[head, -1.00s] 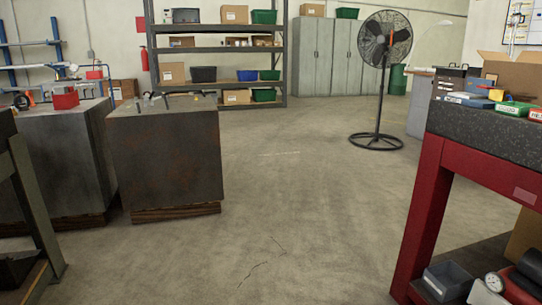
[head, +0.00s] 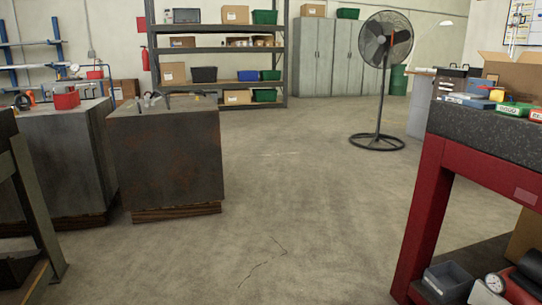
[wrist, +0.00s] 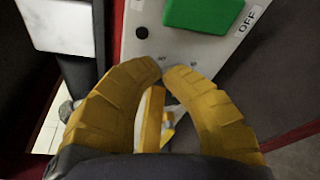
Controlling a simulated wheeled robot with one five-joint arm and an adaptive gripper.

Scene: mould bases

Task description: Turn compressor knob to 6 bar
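In the wrist view my gripper (wrist: 164,68) shows two ribbed yellow fingers that curve in until their tips nearly meet. I see nothing held between the tips. A pale panel (wrist: 188,48) lies just beyond them, with a dark round hole, a green block (wrist: 203,12) and an "OFF" label (wrist: 248,19). A yellow bar (wrist: 152,120) shows between the fingers; I cannot tell what it belongs to. In the head view a round dial gauge (head: 494,283) sits beside a red and black object at lower right. I cannot make out a compressor knob or a bar reading.
A red-framed bench (head: 425,215) with a dark top stands at right. Dark metal blocks (head: 165,160) stand at left. A pedestal fan (head: 385,40) stands further back, before grey cabinets (head: 325,60). Shelves (head: 220,50) stand at the rear. The middle floor is clear.

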